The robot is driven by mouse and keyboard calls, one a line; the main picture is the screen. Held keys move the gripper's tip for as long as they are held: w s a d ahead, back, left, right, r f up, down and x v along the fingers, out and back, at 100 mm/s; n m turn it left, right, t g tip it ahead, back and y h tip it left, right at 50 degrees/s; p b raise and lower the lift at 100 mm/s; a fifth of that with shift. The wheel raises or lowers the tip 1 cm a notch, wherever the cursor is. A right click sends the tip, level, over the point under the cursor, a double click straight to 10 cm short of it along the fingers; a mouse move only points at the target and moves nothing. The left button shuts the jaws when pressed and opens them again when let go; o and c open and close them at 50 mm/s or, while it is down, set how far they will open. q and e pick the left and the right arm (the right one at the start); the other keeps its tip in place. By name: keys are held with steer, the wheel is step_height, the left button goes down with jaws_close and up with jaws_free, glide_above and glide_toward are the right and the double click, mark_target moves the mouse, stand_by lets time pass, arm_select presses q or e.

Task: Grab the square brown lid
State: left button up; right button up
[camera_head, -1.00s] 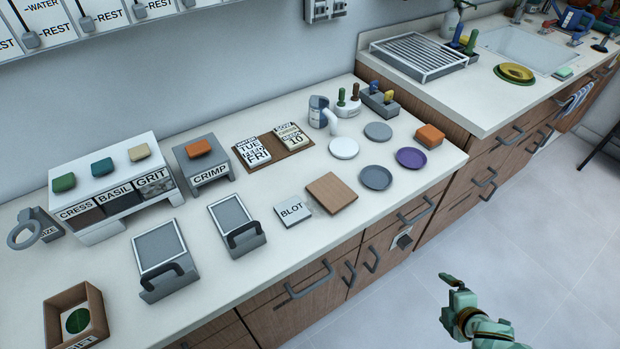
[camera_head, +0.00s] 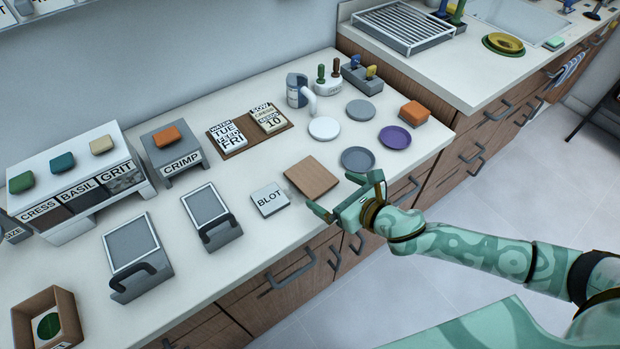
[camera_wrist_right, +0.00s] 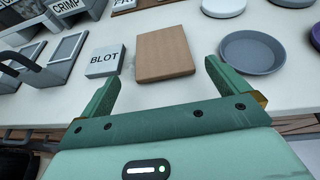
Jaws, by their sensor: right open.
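The square brown lid (camera_head: 312,177) lies flat on the white counter, between the white BLOT block (camera_head: 270,199) and a grey round dish (camera_head: 358,159). In the right wrist view the lid (camera_wrist_right: 164,54) is ahead of the fingers, near the middle. My right gripper (camera_head: 346,194) is open and empty, at the counter's front edge, just to the right and front of the lid. Its two green fingers (camera_wrist_right: 160,85) show apart in the wrist view, with the lid beyond the gap between them. My left gripper is not in view.
A purple dish (camera_head: 397,138), white disc (camera_head: 324,128) and orange-topped block (camera_head: 414,112) stand at the right of the counter. Two framed trays with handles (camera_head: 211,216) stand left of the BLOT block. Drawer handles (camera_head: 292,272) stick out below the front edge.

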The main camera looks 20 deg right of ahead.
mark_target(313, 177)
steer(key=x, duration=0.3)
steer(key=shift+b, duration=0.3)
steer(key=b+x, duration=0.2)
steer(key=x, duration=0.3)
steer(key=shift+w+d+r, duration=0.1)
steer(key=shift+w+r, duration=0.05)
steer(key=shift+r, duration=0.1)
steer(key=c, duration=0.9)
